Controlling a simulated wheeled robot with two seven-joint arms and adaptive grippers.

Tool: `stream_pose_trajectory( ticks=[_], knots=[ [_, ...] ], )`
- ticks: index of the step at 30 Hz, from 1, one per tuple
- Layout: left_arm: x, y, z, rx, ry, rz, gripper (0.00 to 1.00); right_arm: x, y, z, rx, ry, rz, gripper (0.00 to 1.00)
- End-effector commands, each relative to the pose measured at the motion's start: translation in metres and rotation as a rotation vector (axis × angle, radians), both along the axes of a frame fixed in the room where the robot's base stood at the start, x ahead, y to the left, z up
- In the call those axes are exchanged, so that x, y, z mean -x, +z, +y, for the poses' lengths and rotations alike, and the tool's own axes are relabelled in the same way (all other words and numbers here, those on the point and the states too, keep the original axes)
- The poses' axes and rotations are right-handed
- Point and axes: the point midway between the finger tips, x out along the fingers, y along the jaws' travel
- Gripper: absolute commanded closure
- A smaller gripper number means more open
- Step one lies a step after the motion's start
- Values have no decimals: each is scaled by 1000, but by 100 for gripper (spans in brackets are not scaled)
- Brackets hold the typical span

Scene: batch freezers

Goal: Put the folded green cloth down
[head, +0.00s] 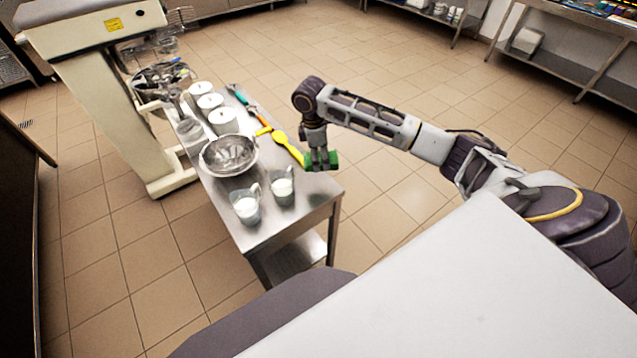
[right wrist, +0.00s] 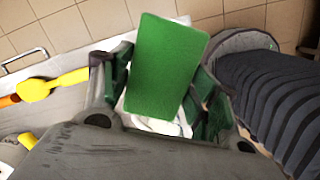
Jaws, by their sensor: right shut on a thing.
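The folded green cloth (right wrist: 164,68) is a flat green rectangle held upright between the fingers of my right gripper in the right wrist view. In the head view a green edge of the cloth (head: 333,158) shows beside the fingers. My right gripper (head: 320,165) is shut on it, pointing down at the right edge of the steel table (head: 262,232). I cannot tell whether the cloth touches the table top. My left gripper is not in view.
A yellow utensil (head: 287,146) lies just left of the right gripper. A steel bowl (head: 229,155), two jugs of white liquid (head: 282,188) and several white containers (head: 223,121) stand on the table. The table's near right corner is bare. A large mixer (head: 110,90) stands behind.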

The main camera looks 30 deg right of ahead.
Motion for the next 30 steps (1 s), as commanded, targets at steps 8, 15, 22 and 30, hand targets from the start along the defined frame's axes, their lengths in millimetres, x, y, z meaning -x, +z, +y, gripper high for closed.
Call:
stream_pose_trajectory(
  ticks=[8,15,22,30],
  knots=[
    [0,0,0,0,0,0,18,-2,0,0,0,231,0,59],
    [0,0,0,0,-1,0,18,-2,0,1,1,421,0,59],
    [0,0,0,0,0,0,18,-3,0,1,1,530,0,59],
    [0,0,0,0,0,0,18,-3,0,1,-1,552,0,59]
  ],
)
